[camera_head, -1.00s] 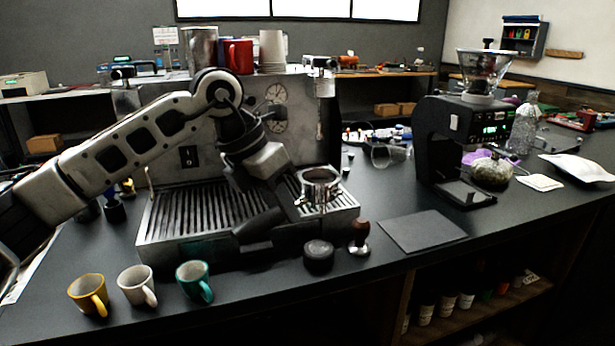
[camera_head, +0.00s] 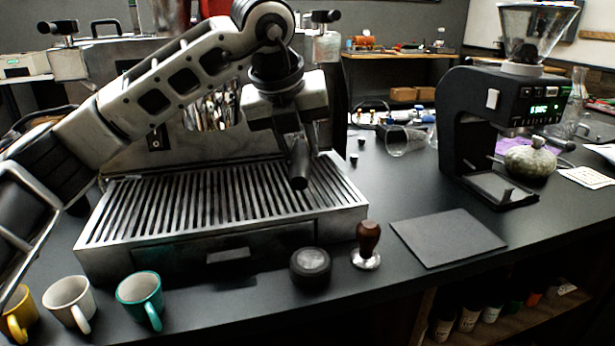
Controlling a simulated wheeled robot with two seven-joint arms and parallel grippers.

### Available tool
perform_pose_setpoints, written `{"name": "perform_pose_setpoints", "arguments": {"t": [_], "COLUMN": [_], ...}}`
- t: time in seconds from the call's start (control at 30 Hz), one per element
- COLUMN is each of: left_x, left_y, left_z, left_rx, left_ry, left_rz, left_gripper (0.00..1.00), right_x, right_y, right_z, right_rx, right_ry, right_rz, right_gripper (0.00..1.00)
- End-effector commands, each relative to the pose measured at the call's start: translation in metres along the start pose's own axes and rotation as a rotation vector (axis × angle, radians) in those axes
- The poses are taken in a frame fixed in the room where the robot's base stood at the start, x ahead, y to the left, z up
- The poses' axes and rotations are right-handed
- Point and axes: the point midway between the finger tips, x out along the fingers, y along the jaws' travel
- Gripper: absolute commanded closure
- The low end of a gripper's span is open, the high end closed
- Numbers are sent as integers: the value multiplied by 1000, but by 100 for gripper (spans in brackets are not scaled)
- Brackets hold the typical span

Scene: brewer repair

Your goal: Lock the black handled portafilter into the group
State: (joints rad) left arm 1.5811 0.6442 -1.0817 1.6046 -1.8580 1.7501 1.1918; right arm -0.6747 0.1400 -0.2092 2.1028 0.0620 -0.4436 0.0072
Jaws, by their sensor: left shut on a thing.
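The espresso machine (camera_head: 122,155) stands at the left with its slatted drip tray (camera_head: 355,198) in front. My left arm comes in from the left and reaches across the machine's front. My left gripper (camera_head: 285,118) is above the right part of the drip tray, shut on the portafilter. The portafilter's black handle (camera_head: 298,165) points toward me and down from the gripper. Its metal basket is hidden behind the gripper. The group is also hidden by my arm, so I cannot tell whether the portafilter touches it. My right gripper is not in view.
Yellow, white and teal (camera_head: 140,292) mugs stand front left. A black round puck (camera_head: 310,266), a tamper (camera_head: 367,245) and a dark mat (camera_head: 448,238) lie in front and right of the tray. A black grinder (camera_head: 475,120) stands at the right.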

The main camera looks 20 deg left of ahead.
Motion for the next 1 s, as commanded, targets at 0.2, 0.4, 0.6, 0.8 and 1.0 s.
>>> {"name": "perform_pose_setpoints", "arguments": {"t": [0.2,0.4,0.6,0.8,1.0], "left_x": [31,35,44,57,65], "left_y": [7,8,10,12,14], "left_z": [-13,-14,-18,-23,-27], "left_rx": [1,1,0,0,0], "left_ry": [-5,-4,-4,-3,-4], "left_rz": [-5,-4,-4,-4,-5], "left_gripper": [100,100,100,100,100], "right_x": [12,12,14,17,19], "right_y": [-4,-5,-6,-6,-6], "right_z": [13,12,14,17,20], "right_rx": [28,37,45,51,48], "right_ry": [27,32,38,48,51], "right_rz": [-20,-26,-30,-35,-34], "right_gripper": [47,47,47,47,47]}}
